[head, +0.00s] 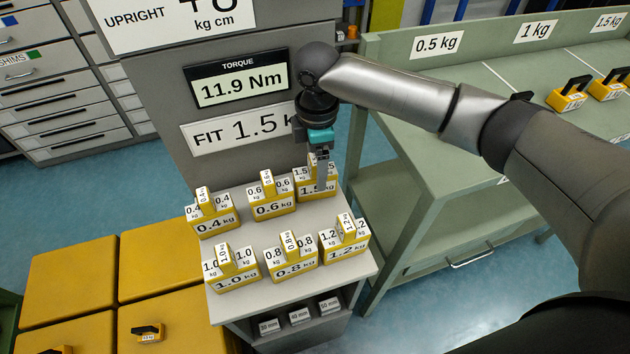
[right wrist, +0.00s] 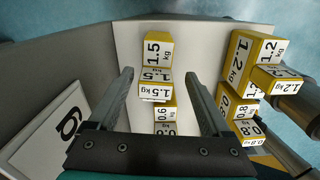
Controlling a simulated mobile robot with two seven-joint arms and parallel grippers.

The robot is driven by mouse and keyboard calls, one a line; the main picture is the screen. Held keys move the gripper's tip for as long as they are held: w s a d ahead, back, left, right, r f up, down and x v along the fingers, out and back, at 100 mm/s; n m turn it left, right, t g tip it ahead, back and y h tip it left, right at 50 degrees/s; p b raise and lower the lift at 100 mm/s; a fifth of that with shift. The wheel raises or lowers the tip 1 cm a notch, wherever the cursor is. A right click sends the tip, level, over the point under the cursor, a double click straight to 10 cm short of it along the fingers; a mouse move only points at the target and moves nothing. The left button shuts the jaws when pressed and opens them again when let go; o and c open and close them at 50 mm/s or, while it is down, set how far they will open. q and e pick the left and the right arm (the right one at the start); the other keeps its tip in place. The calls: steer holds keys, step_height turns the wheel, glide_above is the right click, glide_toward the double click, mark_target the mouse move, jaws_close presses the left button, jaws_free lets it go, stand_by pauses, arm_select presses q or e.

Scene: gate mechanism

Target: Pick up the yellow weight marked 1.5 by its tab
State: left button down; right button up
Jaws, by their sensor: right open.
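The yellow weight marked 1.5 (head: 317,191) stands at the back right of the grey shelf, with its tab upright and partly hidden by my right gripper. My right gripper (head: 319,157) points down right over that weight's tab. In the right wrist view, the open fingers (right wrist: 160,78) lie on either side of the 1.5 weight (right wrist: 157,48), with a gap on both sides. Neither finger visibly touches it; how far down the fingertips reach beside the tab is hard to tell. My left gripper is out of view.
The 0.6 weight (head: 272,208) stands close to the left, and the 1.2 weight (head: 346,247) stands in front, beside the 0.8 weight (head: 291,267). A grey panel with a torque display (head: 240,84) rises behind. A green bench (head: 440,125) is at right.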

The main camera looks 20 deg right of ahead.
mark_target(315, 178)
steer(key=f, duration=0.2)
steer(key=f+b, duration=0.1)
steer(key=f, duration=0.2)
steer(key=shift+w+f, duration=0.2)
steer(key=shift+f, duration=0.15)
steer(key=shift+a, duration=0.1)
jaws_close()
stand_by(0.3)
stand_by(0.7)
steer(key=shift+w+r, duration=0.15)
steer(key=shift+r, duration=0.1)
